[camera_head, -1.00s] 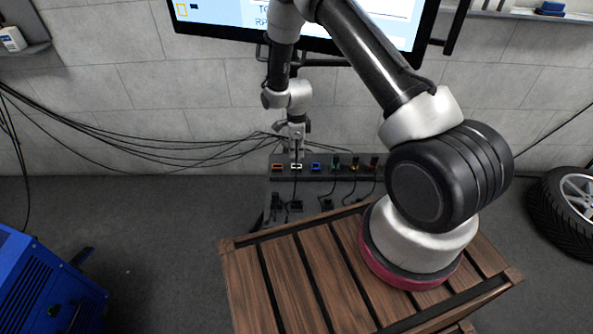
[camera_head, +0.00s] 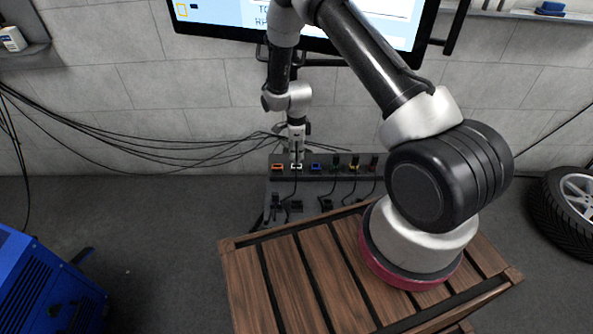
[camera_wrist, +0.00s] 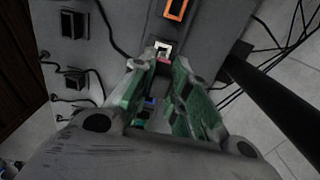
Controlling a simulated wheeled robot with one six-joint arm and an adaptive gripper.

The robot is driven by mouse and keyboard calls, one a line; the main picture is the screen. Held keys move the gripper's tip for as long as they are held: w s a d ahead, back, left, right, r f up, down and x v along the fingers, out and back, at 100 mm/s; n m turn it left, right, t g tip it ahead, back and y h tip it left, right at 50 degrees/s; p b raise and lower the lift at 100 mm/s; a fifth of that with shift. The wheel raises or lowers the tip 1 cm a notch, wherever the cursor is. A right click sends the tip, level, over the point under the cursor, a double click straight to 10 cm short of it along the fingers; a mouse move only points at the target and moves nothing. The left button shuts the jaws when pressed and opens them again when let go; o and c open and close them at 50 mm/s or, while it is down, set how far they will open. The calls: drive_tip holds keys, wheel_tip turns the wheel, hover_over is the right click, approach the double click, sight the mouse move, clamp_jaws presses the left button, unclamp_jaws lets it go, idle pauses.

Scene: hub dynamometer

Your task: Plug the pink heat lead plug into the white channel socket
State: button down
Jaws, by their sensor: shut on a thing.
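The white channel socket (camera_head: 296,166) is in the row of coloured sockets on the dark panel. In the wrist view the white socket (camera_wrist: 162,47) shows just past my fingertips. My gripper (camera_head: 297,153) points down at this socket, and in the wrist view my gripper (camera_wrist: 163,65) is shut on the pink plug (camera_wrist: 163,61). Only a small pink patch shows between the fingertips, right at the socket's edge. I cannot tell how far the plug sits in the socket. The fingers hide most of the plug and its lead.
An orange socket (camera_head: 277,167) is left of the white one and a blue socket (camera_head: 316,167) is right of it. Other sockets farther right hold plugs with black leads. Black cables hang along the wall. A slatted wooden top (camera_head: 290,280) lies in front.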

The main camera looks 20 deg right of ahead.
drive_tip(key=shift+f, duration=0.15)
drive_tip(key=shift+f, duration=1.35)
drive_tip(key=c, duration=1.3)
unclamp_jaws()
